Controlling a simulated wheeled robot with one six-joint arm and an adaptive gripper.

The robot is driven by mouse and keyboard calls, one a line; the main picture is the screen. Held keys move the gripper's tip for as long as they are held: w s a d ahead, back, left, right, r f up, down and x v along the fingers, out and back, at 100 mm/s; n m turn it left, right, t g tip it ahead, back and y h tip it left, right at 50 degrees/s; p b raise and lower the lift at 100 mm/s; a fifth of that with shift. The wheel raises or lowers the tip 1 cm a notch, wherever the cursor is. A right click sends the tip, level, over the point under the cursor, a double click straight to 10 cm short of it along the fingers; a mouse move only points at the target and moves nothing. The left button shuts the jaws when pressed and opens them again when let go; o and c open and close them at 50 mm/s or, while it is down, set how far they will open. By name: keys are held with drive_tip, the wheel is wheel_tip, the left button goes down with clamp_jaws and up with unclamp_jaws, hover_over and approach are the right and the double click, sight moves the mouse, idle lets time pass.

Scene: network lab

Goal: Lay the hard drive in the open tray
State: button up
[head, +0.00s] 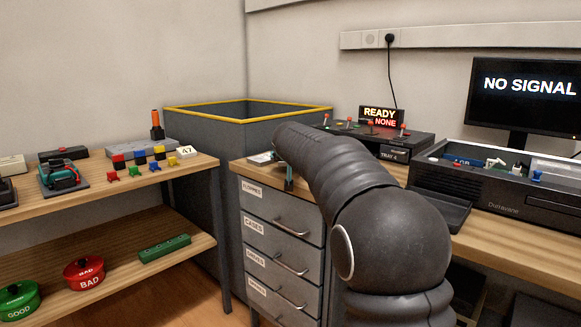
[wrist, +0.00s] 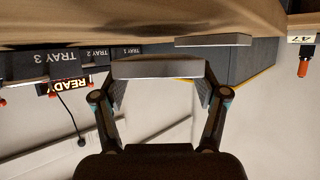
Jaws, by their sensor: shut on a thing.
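My gripper (wrist: 159,92) is shut on a flat grey slab, which looks like the hard drive (wrist: 158,69), in the wrist view. That view is upside down, and the drive spans between both fingertips, above the desk. In the head view my arm hides most of the gripper and the drive; one finger part (head: 289,184) shows at the desk's left end. The black dock (head: 415,146) with tray labels stands at the back of the desk. A flat dark tray-like piece (head: 438,213) juts out below and right of it; I cannot tell surely whether it is the open tray.
A lit sign reading READY NONE (head: 381,117) stands behind the dock. An open Datavane case (head: 505,208) and a monitor (head: 525,97) are at right. A yellow-rimmed bin (head: 205,124) stands behind the drawers (head: 281,224). A grey slab (wrist: 213,40) lies on the desk in the wrist view.

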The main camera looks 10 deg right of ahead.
drive_tip(key=shift+f, duration=1.1)
drive_tip(key=shift+f+b, duration=0.15)
drive_tip(key=shift+b, duration=0.2)
drive_tip(key=o, duration=1.3)
drive_tip(key=shift+r+p, duration=0.25)
drive_tip(key=shift+p, duration=0.05)
drive_tip(key=shift+s, duration=0.4)
drive_tip(key=b+v, duration=0.1)
drive_tip(key=v, duration=1)
drive_tip(key=shift+a+r, duration=0.1)
